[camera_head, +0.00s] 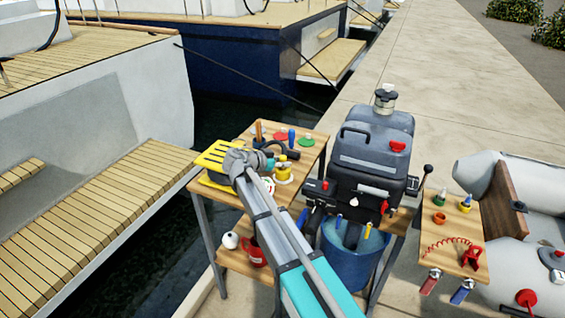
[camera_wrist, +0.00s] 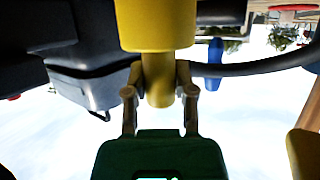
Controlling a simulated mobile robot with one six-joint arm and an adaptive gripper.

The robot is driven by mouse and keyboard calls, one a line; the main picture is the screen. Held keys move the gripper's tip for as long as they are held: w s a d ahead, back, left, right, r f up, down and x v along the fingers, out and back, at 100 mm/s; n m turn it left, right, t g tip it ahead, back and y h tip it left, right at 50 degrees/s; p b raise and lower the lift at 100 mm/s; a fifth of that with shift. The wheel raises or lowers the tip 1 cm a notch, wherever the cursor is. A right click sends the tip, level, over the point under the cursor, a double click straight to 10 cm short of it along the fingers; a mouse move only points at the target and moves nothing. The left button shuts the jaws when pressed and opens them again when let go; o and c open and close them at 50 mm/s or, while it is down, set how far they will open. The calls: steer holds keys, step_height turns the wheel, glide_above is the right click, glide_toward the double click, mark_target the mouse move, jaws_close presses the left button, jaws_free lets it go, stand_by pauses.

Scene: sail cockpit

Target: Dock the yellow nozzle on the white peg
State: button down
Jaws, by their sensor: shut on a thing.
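A yellow nozzle (camera_wrist: 158,85) shows in the wrist view, with a wide upper body and a narrower lower part. My gripper (camera_wrist: 159,92) is shut on that narrower part, one finger on each side. In the head view a small yellow piece (camera_head: 284,173) shows beside the end of my arm over the wooden bench and is probably this nozzle. My fingers are too small to make out there. I cannot clearly pick out the white peg in either view; my arm covers part of the bench.
A dark outboard motor (camera_head: 368,160) stands close on the right. A dark hose (camera_wrist: 265,68) curves behind the nozzle. A small side table (camera_head: 450,232) holds coloured tools.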

steer(key=shift+f, duration=0.15)
steer(key=c, duration=0.7)
jaws_free()
steer(key=shift+p+v, duration=1.05)
steer(key=shift+v, duration=1.75)
steer(key=p+v, duration=0.2)
steer(key=v, duration=0.3)
steer(key=shift+a, duration=0.2)
steer(key=shift+s+d, duration=0.1)
